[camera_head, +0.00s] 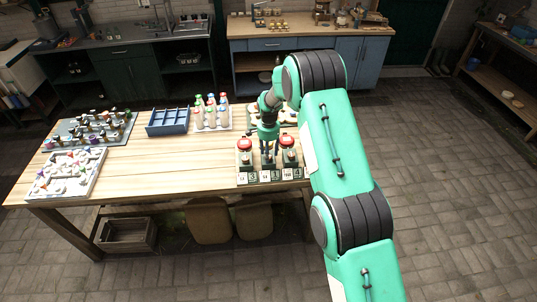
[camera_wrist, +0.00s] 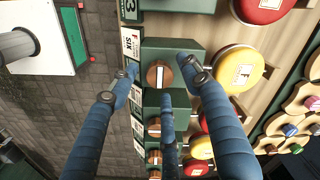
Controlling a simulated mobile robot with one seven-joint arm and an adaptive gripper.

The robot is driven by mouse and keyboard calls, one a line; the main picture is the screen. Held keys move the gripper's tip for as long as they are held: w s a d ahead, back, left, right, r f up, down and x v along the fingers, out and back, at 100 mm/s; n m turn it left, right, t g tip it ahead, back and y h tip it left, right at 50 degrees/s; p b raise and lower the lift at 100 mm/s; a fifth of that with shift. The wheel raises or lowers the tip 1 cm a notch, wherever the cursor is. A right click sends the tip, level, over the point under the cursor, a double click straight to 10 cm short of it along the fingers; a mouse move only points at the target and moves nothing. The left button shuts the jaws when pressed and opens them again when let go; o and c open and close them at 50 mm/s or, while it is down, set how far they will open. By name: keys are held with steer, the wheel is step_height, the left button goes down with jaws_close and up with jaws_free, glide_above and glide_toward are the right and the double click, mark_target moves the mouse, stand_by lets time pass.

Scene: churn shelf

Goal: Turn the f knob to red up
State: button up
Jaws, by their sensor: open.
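A row of dark green boxes (camera_head: 268,172) with small printed plates stands at the front right of the table; red round tops show on some. In the wrist view a copper-brown round knob (camera_wrist: 160,76) with a pale bar across it sits on a green block. A plate reading SIX (camera_wrist: 128,42) is beside it. My gripper (camera_wrist: 161,78) is open, with its blue fingers spread around this knob; contact cannot be told. Further knobs (camera_wrist: 154,131) show below it. I cannot tell which knob is f. In the head view my gripper (camera_head: 268,152) is over the middle of the row.
Red (camera_wrist: 262,8) and yellow (camera_wrist: 237,66) round tops stand close to the right of the knobs. On the wooden table (camera_head: 180,165) are a blue divided tray (camera_head: 168,128) and a rack of bottles (camera_head: 212,122). The table's middle is clear.

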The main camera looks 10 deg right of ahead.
steer(key=shift+f, duration=0.25)
steer(key=shift+c, duration=0.5)
steer(key=c, duration=1)
steer(key=shift+c, duration=0.2)
